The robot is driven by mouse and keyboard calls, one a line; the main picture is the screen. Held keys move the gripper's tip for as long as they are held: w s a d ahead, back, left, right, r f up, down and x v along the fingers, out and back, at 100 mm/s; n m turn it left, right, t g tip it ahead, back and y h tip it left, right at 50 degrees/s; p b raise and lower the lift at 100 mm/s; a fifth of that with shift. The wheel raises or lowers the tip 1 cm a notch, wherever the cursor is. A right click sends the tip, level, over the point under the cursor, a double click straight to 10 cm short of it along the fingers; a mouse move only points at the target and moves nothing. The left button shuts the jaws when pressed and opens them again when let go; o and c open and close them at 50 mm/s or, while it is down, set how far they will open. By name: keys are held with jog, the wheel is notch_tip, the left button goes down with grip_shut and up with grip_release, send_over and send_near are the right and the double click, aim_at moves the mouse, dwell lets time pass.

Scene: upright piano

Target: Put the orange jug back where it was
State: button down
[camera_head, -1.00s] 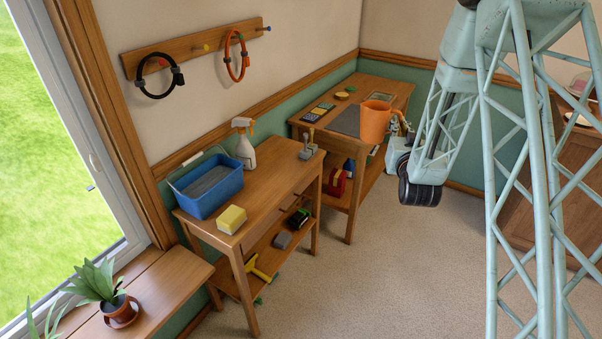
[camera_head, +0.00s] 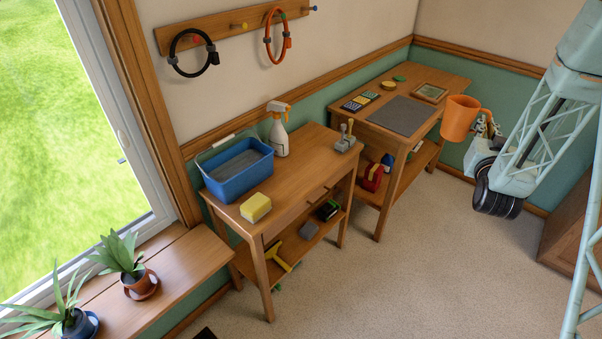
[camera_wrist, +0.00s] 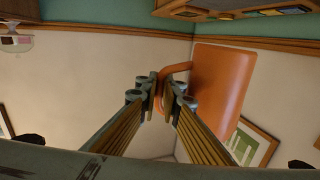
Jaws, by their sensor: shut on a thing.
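The orange jug (camera_head: 459,118) hangs in the air by the front right edge of the far table (camera_head: 452,82), its handle towards my gripper (camera_head: 489,122). It looks close to upright in the head view. My gripper is shut on the handle, from the right side. In the wrist view the fingers (camera_wrist: 166,95) close around the handle, and the jug body (camera_wrist: 222,85) lies to their right. The jug's inside is hidden.
The far table holds a grey mat (camera_head: 401,115), a framed picture (camera_head: 430,92) and small items. The near table carries a blue basin (camera_head: 238,178), a spray bottle (camera_head: 278,136) and a yellow sponge (camera_head: 256,207). Hoops hang on the wall rack (camera_head: 215,32). The floor in front is open.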

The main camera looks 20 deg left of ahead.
jog(key=s+a+f+n+g+y+p, duration=0.1)
jog(key=a+f+n+y+p, duration=0.15)
jog(key=a, duration=0.65)
jog(key=s+a+f+n+g+y+p, duration=0.15)
jog(key=a+y, duration=0.25)
jog(key=a, duration=0.5)
jog(key=s+a+f+n+g+y+p, duration=0.1)
jog(key=s+a+f+n+y, duration=0.2)
jog(key=a, duration=0.6)
jog(key=s+a+f+n+g+y+p, duration=0.2)
jog(key=s+a+f+n+g+y, duration=0.1)
jog(key=s+a, duration=0.6)
jog(key=s+a+f+n+g+y+p, duration=0.3)
jog(key=s+a+f+n+g+y, duration=0.1)
jog(key=s+a, duration=0.5)
jog(key=a+g, duration=0.1)
jog(key=a, duration=0.1)
jog(key=shift+a+n+g, duration=0.3)
jog(key=shift+a+g, duration=0.05)
jog(key=shift+y, duration=0.25)
jog(key=w+a+b, duration=0.1)
jog(key=w+a, duration=0.1)
jog(key=w, duration=0.5)
jog(key=w+a+f, duration=0.1)
jog(key=w+a, duration=0.2)
jog(key=w, duration=0.5)
jog(key=shift+f+b, duration=0.2)
jog(key=shift+b, duration=0.2)
jog(key=shift+w+a, duration=0.1)
